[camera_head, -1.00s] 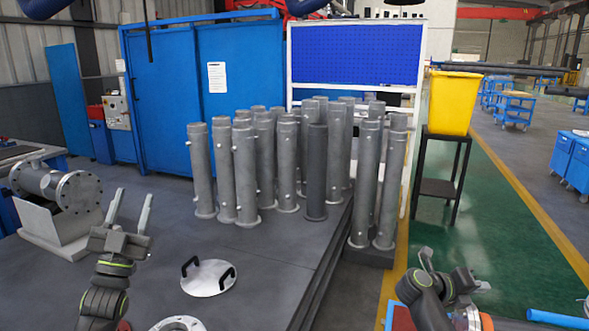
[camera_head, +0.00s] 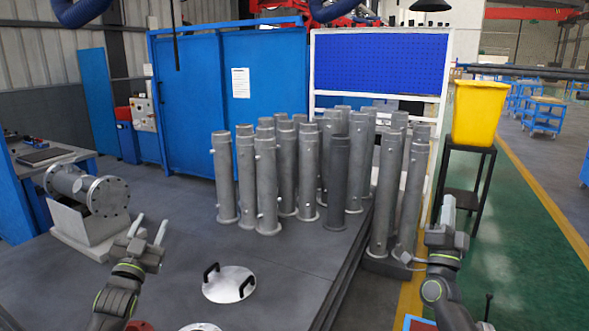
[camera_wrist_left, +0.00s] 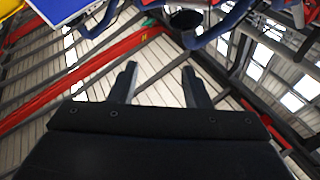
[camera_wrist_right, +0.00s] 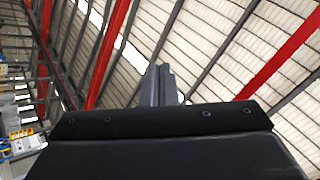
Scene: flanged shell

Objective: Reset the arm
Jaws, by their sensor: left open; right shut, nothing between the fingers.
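My left gripper (camera_head: 149,230) is raised at the lower left of the head view, fingers pointing up and spread, with nothing between them. Its open fingers also show in the left wrist view (camera_wrist_left: 160,84) against the ceiling. My right gripper (camera_head: 447,205) is at the right of the head view, pointing up, its fingers together and empty. The closed fingers also show in the right wrist view (camera_wrist_right: 160,85). Neither gripper touches anything. The flanged shell (camera_head: 90,190) lies on a light grey block (camera_head: 82,226) at the left, beyond my left gripper.
A round plate with two black handles (camera_head: 228,284) lies on the dark platform. Many upright grey pipes (camera_head: 270,185) stand behind it. A yellow bin (camera_head: 479,112) sits on a black stand (camera_head: 470,170) at the right.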

